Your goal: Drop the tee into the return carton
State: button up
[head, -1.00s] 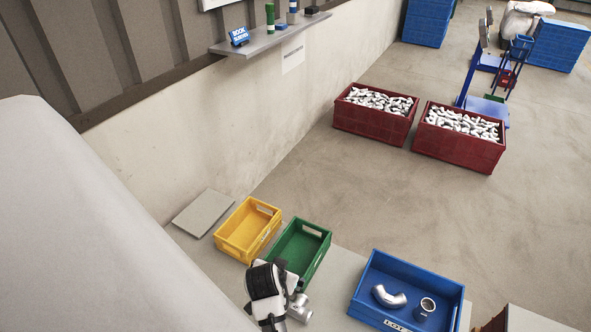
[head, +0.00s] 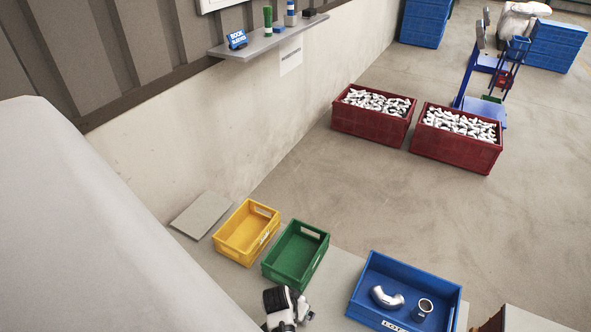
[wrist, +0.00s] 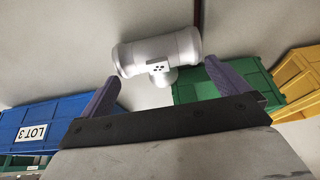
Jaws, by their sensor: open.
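The tee (wrist: 158,52) is a silvery grey pipe fitting. In the wrist view it lies on the pale bench top just beyond my gripper (wrist: 163,72), its short stem pointing back between the two purple fingers. The fingers are apart, one on each side of the stem, and I see no grip on it. In the head view my gripper (head: 288,312) is at the bottom edge, in front of the green tray; its fingers are hidden and only a sliver of grey shows beside it. A brown box (head: 512,320) is cut off at the bottom right; I cannot tell whether it is the return carton.
A yellow tray (head: 228,247) and a green tray (head: 282,272) stand empty on the bench. A blue tray (head: 364,318) to the right holds an elbow (head: 386,297) and another fitting (head: 423,309). Two red crates (head: 372,125) full of castings stand on the floor behind.

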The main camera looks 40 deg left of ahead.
jog(key=shift+x, duration=1.45)
jog(key=c, duration=1)
jog(key=shift+c, duration=1.2)
jog(key=shift+r, duration=0.15)
